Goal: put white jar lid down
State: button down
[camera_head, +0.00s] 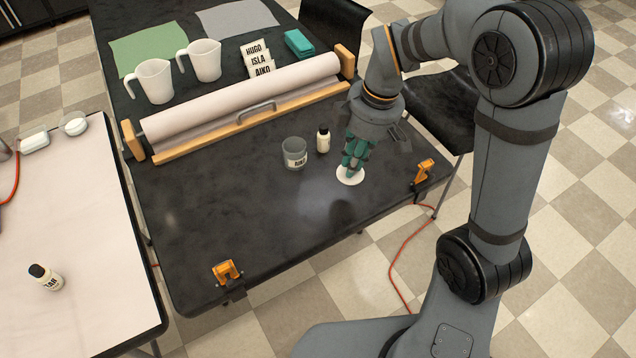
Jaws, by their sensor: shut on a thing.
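The white jar lid (350,178) is a flat white disc at the tip of my gripper (352,168), over the right part of the black table. My gripper points down and is shut on the lid. The fingers hide part of the lid, and I cannot tell whether the lid touches the table top. A grey jar (294,154) labelled AIKO stands to the left of the lid, with its open top showing. A small bottle (323,140) with a black cap stands between the jar and my gripper, slightly further back.
A paper roll in a wooden holder (245,104) crosses the black table (250,220) behind the jar. Orange clamps grip the table edge at right (424,172) and front (227,272). The table's front middle is clear. A white table (75,240) stands at left.

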jog(key=a+f, duration=0.1)
jog(key=a, duration=0.1)
jog(key=w+a+f, duration=0.1)
jog(key=a+f, duration=0.1)
jog(key=w+a+f, duration=0.1)
jog(key=a, duration=0.2)
jog(key=shift+w+a+f, duration=0.1)
jog(key=shift+f, duration=2.15)
jog(key=shift+b, duration=0.3)
jog(key=shift+f, duration=0.2)
jog(key=c, duration=1.7)
grip_release()
jog(key=shift+c, duration=0.2)
jog(key=shift+r, duration=0.15)
notch_tip(320, 180, up, 12)
jog(key=d+p, duration=0.1)
jog(key=p, duration=0.1)
jog(key=shift+s+d, duration=0.25)
jog(key=shift+d, duration=0.1)
